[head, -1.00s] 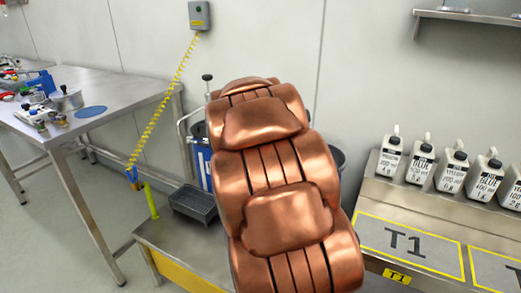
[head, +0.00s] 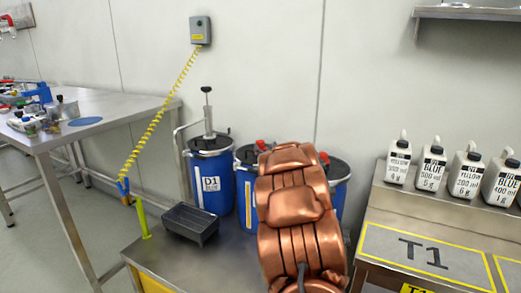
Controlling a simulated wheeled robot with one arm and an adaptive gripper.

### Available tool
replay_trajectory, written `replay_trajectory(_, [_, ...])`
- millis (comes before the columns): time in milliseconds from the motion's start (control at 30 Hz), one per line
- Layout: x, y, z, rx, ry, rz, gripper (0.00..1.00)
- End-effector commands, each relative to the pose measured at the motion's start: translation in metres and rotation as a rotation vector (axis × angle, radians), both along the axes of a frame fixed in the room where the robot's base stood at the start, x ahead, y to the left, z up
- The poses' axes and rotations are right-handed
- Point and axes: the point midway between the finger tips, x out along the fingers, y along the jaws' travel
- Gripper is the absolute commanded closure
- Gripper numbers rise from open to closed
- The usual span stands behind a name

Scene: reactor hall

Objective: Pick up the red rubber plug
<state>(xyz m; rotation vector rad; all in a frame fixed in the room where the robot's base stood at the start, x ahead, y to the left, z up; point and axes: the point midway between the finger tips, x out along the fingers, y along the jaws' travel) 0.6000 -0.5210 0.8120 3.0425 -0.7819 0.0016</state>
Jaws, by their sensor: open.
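Two small red pieces show at the tops of the blue drums behind my copper arm. One red piece (head: 261,144) is on the middle drum (head: 245,190), and another red piece (head: 324,157) is by the lid of the right drum (head: 340,172). They are too small and partly covered to tell whether either is the red rubber plug. My arm's copper links rise in front of these drums and hide much of them. The fingers of my gripper do not show.
A blue drum marked D1 (head: 211,185) with a hand pump stands left of the others. A dark tray (head: 190,224) sits on a low metal bench (head: 190,262). A steel table (head: 100,128) is at left. White bottles (head: 432,168) line the T1 bench (head: 385,240).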

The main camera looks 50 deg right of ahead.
Motion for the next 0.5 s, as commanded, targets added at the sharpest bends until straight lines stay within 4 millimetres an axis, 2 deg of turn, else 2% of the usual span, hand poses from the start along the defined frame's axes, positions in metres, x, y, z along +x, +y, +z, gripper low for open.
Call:
replay_trajectory(333, [0.014, -0.008, -0.002, 0.001, 0.002, -0.001, 0.37])
replay_trajectory(500, [0.029, -0.015, 0.000, -0.001, -0.003, 0.001, 0.37])
